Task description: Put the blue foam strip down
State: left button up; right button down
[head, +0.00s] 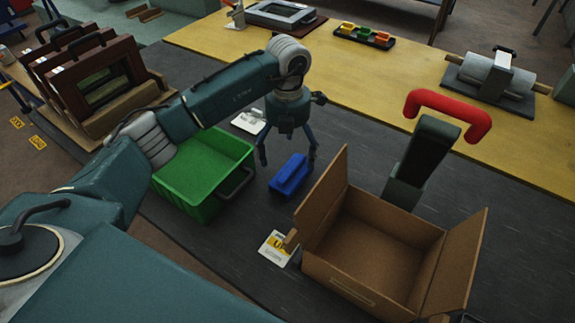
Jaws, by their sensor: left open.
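The blue foam strip (291,175) lies on the dark mat between the green crate and the open cardboard box. My left gripper (287,160) hangs above the strip, pointing down, with its fingers spread to either side. The fingers look open, and the strip appears to rest on the mat. I cannot tell whether a fingertip touches the strip.
A green crate (212,196) stands left of the strip. An open cardboard box (327,266) stands to the right, with a red-handled tool (447,103) behind it. A yellow-and-white card (276,249) lies in front. Framed panels (130,75) stand at the left.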

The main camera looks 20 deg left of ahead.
pick_arm(q)
notch_tip(320, 180, up, 6)
jog(key=b, duration=0.1)
dwell(0.6)
